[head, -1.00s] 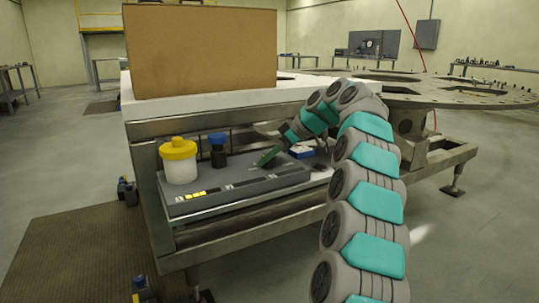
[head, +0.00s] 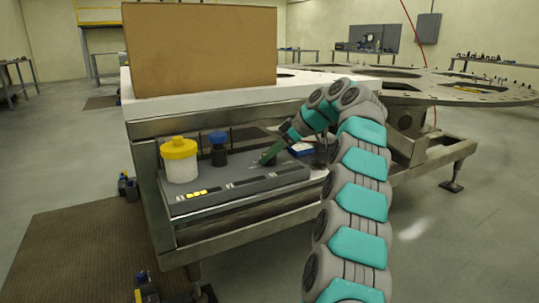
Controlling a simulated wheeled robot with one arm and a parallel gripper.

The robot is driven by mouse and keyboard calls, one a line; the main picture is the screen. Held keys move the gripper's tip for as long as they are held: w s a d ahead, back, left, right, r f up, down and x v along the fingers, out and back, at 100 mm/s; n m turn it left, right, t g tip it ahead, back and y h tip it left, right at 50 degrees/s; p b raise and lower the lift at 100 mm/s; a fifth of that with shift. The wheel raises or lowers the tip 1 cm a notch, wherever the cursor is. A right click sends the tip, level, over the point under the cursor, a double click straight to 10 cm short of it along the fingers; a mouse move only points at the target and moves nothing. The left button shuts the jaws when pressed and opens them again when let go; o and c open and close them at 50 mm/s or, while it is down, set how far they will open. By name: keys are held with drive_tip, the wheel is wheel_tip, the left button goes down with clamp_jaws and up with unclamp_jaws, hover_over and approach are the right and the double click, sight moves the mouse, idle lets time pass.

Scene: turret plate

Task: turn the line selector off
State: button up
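A grey control panel (head: 215,198) sits on the shelf of the metal frame below the white top. It carries a white knob with a yellow cap (head: 181,162), a dark one with a blue cap (head: 218,149) and label strips along its front. My gripper (head: 268,157), with green fingers, points down and left at the panel's right part. The fingertips are at or just above the panel surface; contact is not clear. I cannot make out the line selector or its setting; the gripper covers part of that area. Whether the fingers are open or shut is too small to tell.
A large brown box (head: 200,50) stands on the white top (head: 200,104) above the panel. A blue and white item (head: 301,149) lies right of my gripper. The round turret plate (head: 440,91) with cut-outs extends to the right. A brown mat (head: 85,248) lies on the floor at left.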

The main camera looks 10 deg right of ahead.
drive_tip(key=o, duration=0.5)
drive_tip(key=shift+c, duration=0.2)
drive_tip(key=shift+p+v, duration=1.35)
drive_tip(key=shift+v, duration=2.5)
